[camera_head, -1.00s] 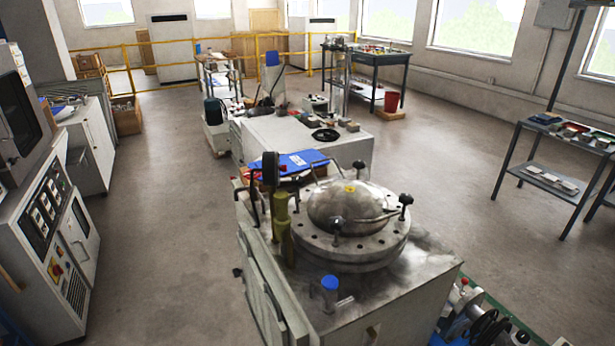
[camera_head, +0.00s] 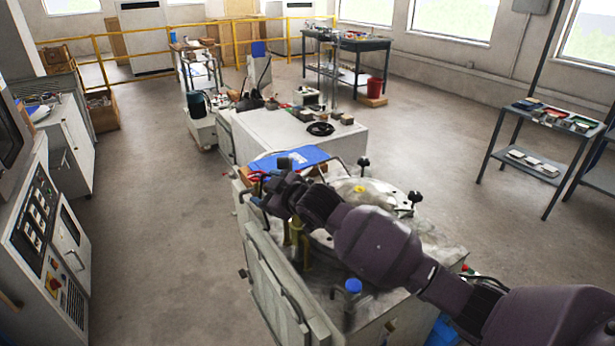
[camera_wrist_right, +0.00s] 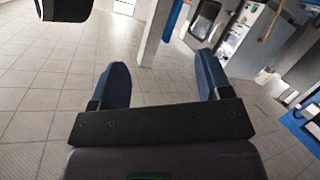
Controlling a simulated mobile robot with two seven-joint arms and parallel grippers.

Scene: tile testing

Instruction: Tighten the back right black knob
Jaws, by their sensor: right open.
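The steel pressure vessel (camera_head: 385,196) with its domed lid stands on a metal-topped cabinet. One black knob (camera_head: 363,162) stands upright at the back of its rim. Another black knob (camera_head: 415,197) is at the right of the rim. My right arm crosses in front of the vessel and hides much of the lid and its front knob. My right gripper (camera_head: 280,192) is left of the vessel, apart from both visible knobs. In the right wrist view, its blue fingers (camera_wrist_right: 162,80) are spread, with nothing between them. My left gripper is not in view.
A blue-capped fitting (camera_head: 353,287) stands on the front of the cabinet top. A blue binder (camera_head: 290,160) lies behind the vessel. A control panel machine (camera_head: 45,240) is at left. A shelf (camera_head: 545,140) stands at right.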

